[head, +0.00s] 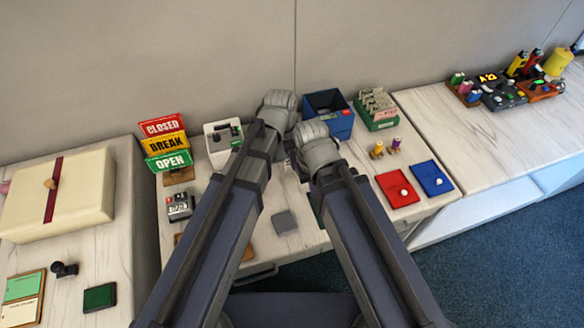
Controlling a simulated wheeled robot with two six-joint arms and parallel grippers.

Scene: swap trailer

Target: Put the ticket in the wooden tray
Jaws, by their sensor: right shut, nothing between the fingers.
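My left gripper (277,108) is over the back middle of the centre table, beside the blue bin; its fingers are hidden behind its wrist. My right gripper (313,145) is just in front and to the right, shut and empty. A brown wooden edge (248,252), perhaps the wooden tray, shows near the table's front edge, mostly hidden behind my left arm. I cannot make out a ticket for certain. A green box (378,124) at the back right holds several pale paper slips (377,102). A small grey square (285,222) lies between my arms.
A blue bin (331,124) stands behind my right gripper. Sign cards (168,146), a white box (222,150) and a date device (180,206) stand left. Side tables flank the centre table.

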